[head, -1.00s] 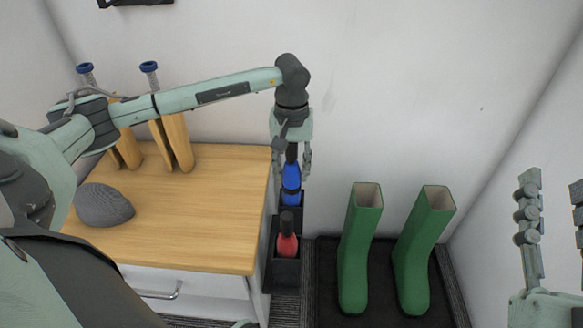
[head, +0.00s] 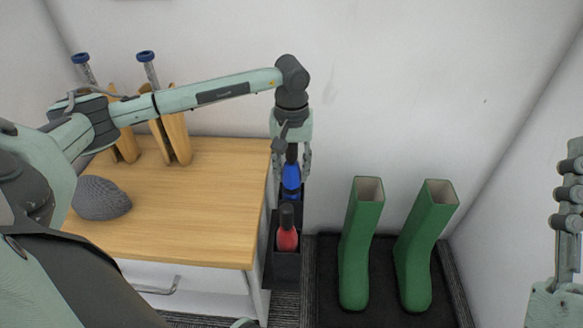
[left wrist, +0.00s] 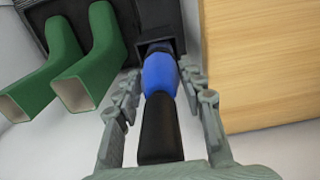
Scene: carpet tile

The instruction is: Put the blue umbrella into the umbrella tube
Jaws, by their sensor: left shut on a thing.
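The blue umbrella (head: 291,176) has a black handle and hangs upright below my left gripper (head: 292,165), beside the cabinet. In the left wrist view the fingers of my left gripper (left wrist: 165,105) are on either side of the blue umbrella (left wrist: 159,75), shut on it near the black handle. Its lower end is at the square mouth of the black umbrella tube (left wrist: 172,45); how deep it sits is hidden. A red umbrella (head: 287,237) with a black handle stands in a nearer black tube (head: 287,267). My right gripper (head: 568,195) is cut off by the right edge.
A wooden-topped cabinet (head: 220,215) stands left of the tubes, holding a grey knitted hat (head: 101,198) and wooden pieces (head: 176,138). Green boots (head: 361,245) stand on a dark tray (head: 388,300) to the right. The wall (head: 400,90) is close behind.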

